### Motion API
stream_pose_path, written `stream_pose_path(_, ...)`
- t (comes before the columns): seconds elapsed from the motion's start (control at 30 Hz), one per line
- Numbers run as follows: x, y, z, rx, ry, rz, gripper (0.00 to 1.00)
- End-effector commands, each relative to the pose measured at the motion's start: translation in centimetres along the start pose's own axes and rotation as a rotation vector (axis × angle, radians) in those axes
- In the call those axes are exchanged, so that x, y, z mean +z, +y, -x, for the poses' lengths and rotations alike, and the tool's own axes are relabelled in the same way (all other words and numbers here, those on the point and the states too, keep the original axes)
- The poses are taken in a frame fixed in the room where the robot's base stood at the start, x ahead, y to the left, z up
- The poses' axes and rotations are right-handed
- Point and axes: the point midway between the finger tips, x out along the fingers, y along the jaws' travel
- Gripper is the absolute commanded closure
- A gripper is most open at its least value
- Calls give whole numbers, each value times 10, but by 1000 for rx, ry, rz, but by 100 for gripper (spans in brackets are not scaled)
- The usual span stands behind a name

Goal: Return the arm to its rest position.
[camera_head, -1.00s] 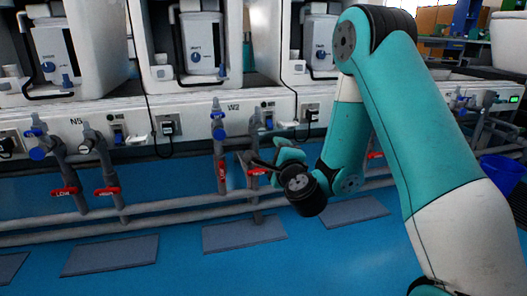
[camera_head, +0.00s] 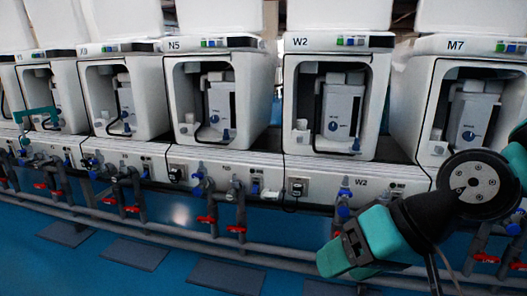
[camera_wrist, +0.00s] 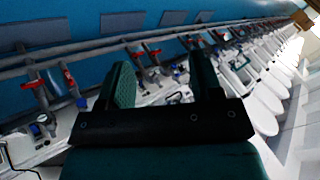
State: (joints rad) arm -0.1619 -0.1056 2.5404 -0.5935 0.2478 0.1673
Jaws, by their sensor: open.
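My arm (camera_head: 470,190) shows at the right of the head view, bent, with its dark round joint and teal end low in front of the row of machines. My gripper (camera_wrist: 160,78) shows in the wrist view. Its two teal fingers stand apart on a black palm, with nothing between them. Behind the fingers are the pipes and the bench edge, seen at a steep tilt. In the head view, the teal end of the arm hangs near the pipes; whether it touches them cannot be told.
White test machines N5 (camera_head: 213,100) and W2 (camera_head: 334,105) stand on a long bench with M7 (camera_head: 462,115) at the right. Grey pipes (camera_head: 270,252) with red-handled valves (camera_head: 236,229) run along its front. The blue floor (camera_head: 175,272) holds flat grey mats (camera_head: 227,276).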

Motion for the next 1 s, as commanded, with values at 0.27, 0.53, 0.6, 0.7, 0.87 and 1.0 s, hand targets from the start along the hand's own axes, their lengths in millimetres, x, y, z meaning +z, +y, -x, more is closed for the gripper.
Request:
stream_pose_path(0.27, 58, -33, 94, 143, -359, 303, 41)
stream_pose_path(0.53, 24, -72, 153, 139, -353, 288, 41)
stream_pose_path(0.6, 14, -85, 173, 139, -353, 287, 41)
stream_pose_path(0.7, -2, -105, 204, 139, -353, 287, 41)
stream_pose_path(0.87, -27, -136, 252, 139, -352, 286, 41)
stream_pose_path(1.0, -49, -163, 294, 138, -352, 286, 41)
